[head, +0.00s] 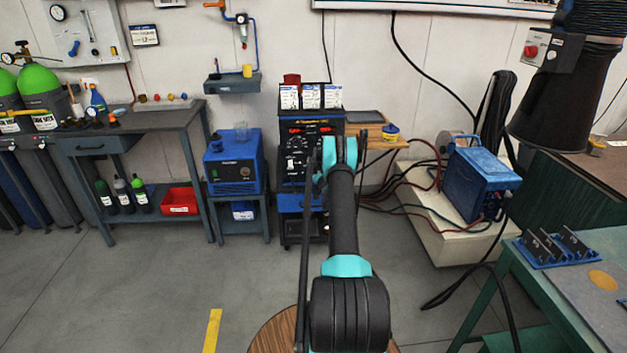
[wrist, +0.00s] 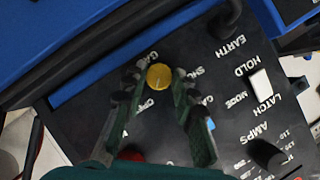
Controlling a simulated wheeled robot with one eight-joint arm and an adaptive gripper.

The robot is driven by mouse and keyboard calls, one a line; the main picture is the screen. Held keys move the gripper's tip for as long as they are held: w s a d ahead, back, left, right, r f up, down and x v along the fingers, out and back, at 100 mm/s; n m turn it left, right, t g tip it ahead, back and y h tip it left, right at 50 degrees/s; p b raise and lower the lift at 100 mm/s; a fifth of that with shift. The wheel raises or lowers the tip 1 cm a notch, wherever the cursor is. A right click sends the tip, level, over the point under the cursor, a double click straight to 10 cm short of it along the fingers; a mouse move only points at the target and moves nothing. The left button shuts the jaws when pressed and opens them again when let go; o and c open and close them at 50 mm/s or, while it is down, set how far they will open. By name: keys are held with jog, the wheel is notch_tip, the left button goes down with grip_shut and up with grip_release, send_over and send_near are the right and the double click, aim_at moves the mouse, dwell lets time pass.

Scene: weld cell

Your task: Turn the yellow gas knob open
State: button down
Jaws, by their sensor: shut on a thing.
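The yellow gas knob (wrist: 159,77) sits on the black control panel (wrist: 222,84) in the wrist view, with white lettering around it. My gripper (wrist: 157,80) is shut on it, one fingertip at each side. The knob's top face shows, but I cannot make out a pointer mark on it. In the head view my arm reaches to the front of the blue and black welding machine (head: 293,158), and the arm hides the knob and most of the gripper.
A white switch (wrist: 260,84) and a black knob (wrist: 267,155) lie right of my gripper on the panel. Card boxes (head: 310,97) stand on the machine. A blue unit (head: 233,165) stands to its left, and a blue welder (head: 480,180) with cables to its right.

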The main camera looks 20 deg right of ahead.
dwell(0.4)
jog(key=c, duration=1.2)
grip_release()
jog(key=v, duration=1.2)
jog(key=shift+d+f, duration=0.1)
jog(key=shift+d, duration=0.05)
